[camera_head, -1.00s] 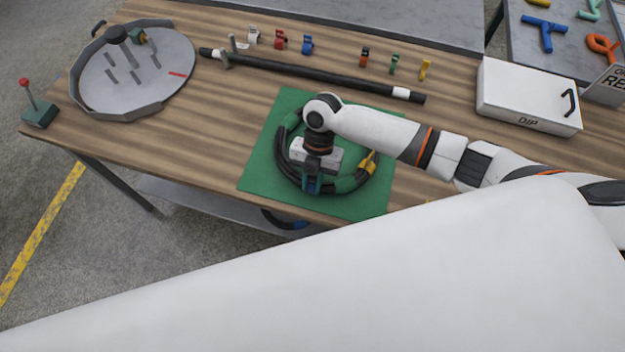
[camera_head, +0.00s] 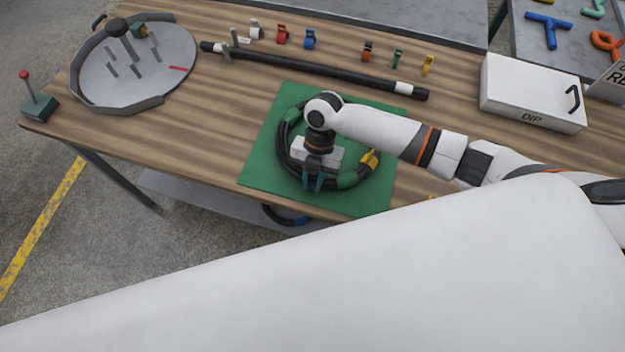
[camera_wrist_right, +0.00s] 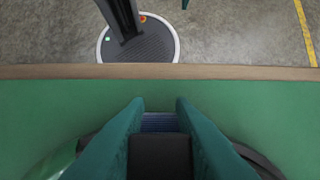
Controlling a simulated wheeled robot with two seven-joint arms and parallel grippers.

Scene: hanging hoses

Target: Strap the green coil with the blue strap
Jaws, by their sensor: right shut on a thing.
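The green coil (camera_head: 348,181), a black hose ring with green bands and one yellow band, lies on a green mat (camera_head: 262,165) at the table's front. My right gripper (camera_head: 313,182) points down over the coil's near side. In the wrist view its teal fingers (camera_wrist_right: 160,108) are closed on a dark blue, ribbed piece (camera_wrist_right: 160,122), which looks like the blue strap. A dark block sits nearer the camera between the fingers. Whether the strap goes around the hose is hidden. The coil's edges show at both sides there. My left gripper is not in view.
Several small coloured clips stand along the back, a blue one (camera_head: 309,40) among them. A long black hose (camera_head: 318,71) lies behind the mat. A round grey tray (camera_head: 92,65) is at the left, a white DIP box (camera_head: 530,95) at the right.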

